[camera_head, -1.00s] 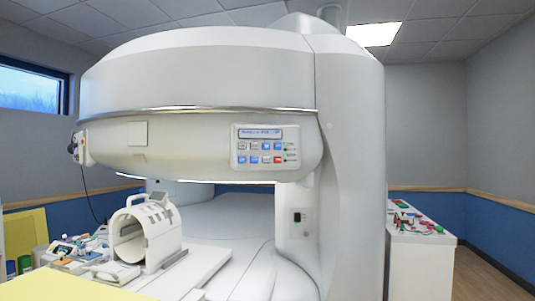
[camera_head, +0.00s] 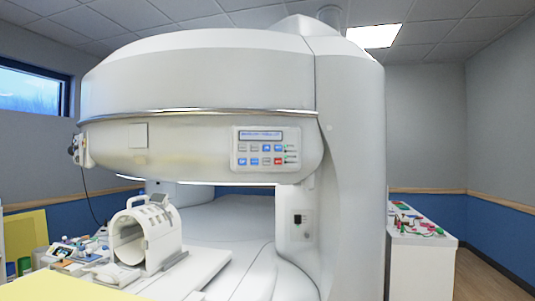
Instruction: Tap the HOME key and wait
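A control panel (camera_head: 266,148) is set in the front of the large white open magnet (camera_head: 200,75), right of its middle. It has a small lit display (camera_head: 261,135) on top and two rows of grey, blue and red keys below. The key labels are too small to read, so I cannot tell which is the HOME key. Small indicator lights sit at the panel's right side. Neither of my grippers shows in the head view.
A white cylindrical coil (camera_head: 146,236) stands on the patient table (camera_head: 205,265) at lower left. Small items crowd a surface left of it. A yellow surface (camera_head: 70,287) fills the lower left corner. A white cabinet (camera_head: 420,262) with several small items stands right. Floor shows at far right.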

